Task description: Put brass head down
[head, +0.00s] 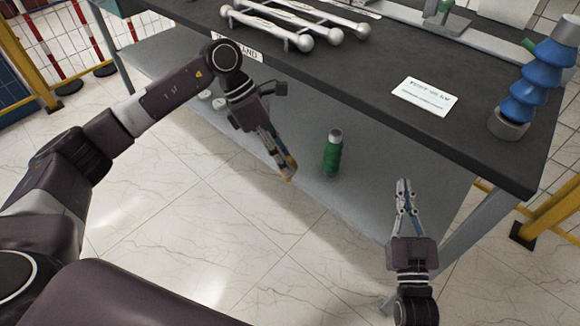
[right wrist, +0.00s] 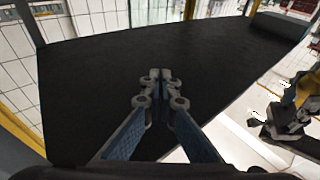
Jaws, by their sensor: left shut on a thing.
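My left gripper (head: 284,160) hangs in front of the table's near edge, pointing down over the lower shelf in the head view. It is shut on a small yellow-gold piece, the brass head (head: 289,170), which is mostly hidden by the fingers. My right gripper (head: 402,184) is in front of the table at the right, its fingertips together with nothing seen between them. The right wrist view also shows its closed fingers (right wrist: 160,78), over a dark flat surface.
The dark tabletop (head: 400,65) carries white rods (head: 285,25), a white card (head: 423,97) and a blue ribbed bushing (head: 540,80) at the right. Yellow rails (head: 555,215) flank the table.

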